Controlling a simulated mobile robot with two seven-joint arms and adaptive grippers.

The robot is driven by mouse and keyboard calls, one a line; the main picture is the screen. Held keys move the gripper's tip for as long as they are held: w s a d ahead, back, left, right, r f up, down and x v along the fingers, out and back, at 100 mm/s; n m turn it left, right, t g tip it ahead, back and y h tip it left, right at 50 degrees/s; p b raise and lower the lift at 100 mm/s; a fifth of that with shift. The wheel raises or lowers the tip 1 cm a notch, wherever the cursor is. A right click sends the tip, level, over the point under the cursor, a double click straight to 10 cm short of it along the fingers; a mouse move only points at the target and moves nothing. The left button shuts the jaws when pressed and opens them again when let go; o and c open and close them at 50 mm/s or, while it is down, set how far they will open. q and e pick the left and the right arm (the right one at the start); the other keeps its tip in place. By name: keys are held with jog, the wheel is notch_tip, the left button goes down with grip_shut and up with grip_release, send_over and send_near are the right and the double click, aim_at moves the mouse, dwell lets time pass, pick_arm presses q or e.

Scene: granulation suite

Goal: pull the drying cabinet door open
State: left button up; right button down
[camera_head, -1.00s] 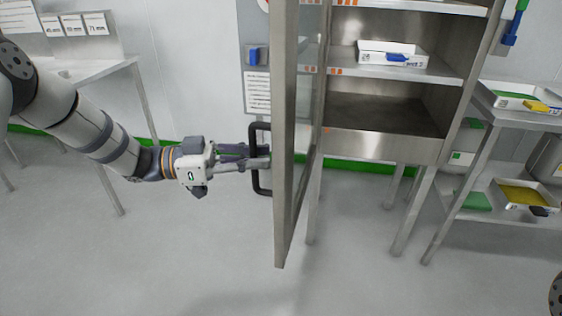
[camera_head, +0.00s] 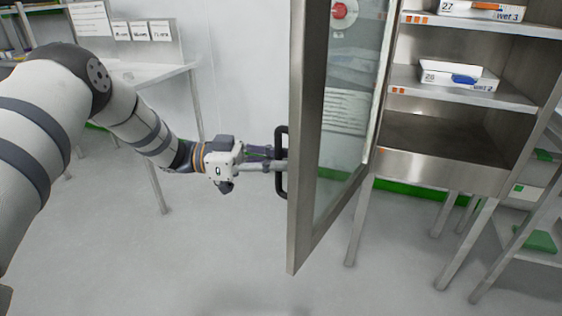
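The drying cabinet door (camera_head: 307,150) is a steel frame with a glass pane, swung open and seen at a slant. Its black bar handle (camera_head: 279,185) is on the left side of the door. My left gripper (camera_head: 277,160) is at the handle, with its fingers closed around the bar. The cabinet (camera_head: 440,165) is open behind the door, showing steel shelves. My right gripper is not in view.
White trays marked wet 2 (camera_head: 458,76) and wet 3 (camera_head: 482,9) sit on the cabinet shelves. A steel table (camera_head: 150,75) stands at the back left. A rack (camera_head: 535,205) stands at the right. The floor before the door is clear.

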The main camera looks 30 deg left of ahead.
pick_arm(q)
jog(key=o, duration=0.4)
jog(key=shift+s, duration=0.1)
jog(key=v, duration=1.2)
